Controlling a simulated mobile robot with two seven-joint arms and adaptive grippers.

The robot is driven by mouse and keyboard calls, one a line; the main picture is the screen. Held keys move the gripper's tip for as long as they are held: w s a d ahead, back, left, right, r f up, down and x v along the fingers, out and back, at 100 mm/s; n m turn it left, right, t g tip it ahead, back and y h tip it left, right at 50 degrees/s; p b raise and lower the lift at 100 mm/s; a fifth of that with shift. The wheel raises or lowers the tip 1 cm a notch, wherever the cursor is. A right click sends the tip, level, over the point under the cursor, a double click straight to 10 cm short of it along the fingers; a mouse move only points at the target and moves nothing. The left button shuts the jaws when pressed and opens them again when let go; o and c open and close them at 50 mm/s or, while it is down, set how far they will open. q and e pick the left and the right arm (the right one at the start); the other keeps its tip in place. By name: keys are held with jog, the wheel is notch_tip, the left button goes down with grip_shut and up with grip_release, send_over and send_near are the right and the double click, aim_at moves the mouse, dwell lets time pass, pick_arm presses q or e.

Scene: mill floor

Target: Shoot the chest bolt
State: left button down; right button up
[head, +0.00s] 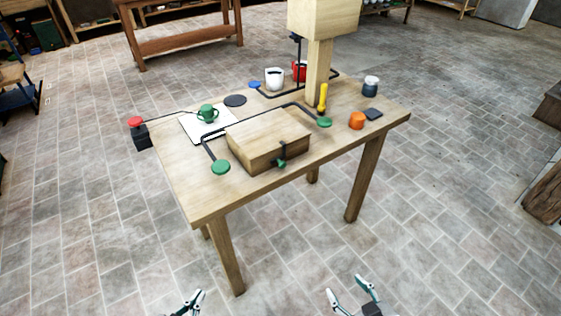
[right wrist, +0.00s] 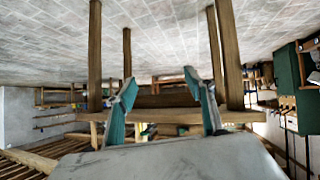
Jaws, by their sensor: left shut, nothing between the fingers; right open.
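The wooden chest (head: 266,139) sits on the table near its front edge, with its lid down. The bolt (head: 280,162) is a small dark fitting with a green knob on the chest's front face; its exact position is too small to tell. My left gripper (head: 196,297) is shut and empty, low in the head view, in front of and below the table. My right gripper (head: 350,292) is open and empty, also low and apart from the table. Its two fingers (right wrist: 163,90) stand spread in the right wrist view, with nothing between them.
The table (head: 185,185) also bears a black bar with green end discs (head: 220,167), a green mug (head: 207,113), a white cup (head: 273,77), an orange object (head: 357,121), a yellow-handled tool (head: 323,96) and a wooden post (head: 319,70). Floor before the table is clear.

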jog(key=shift+w+r, duration=0.1)
jog(key=shift+r, duration=0.15)
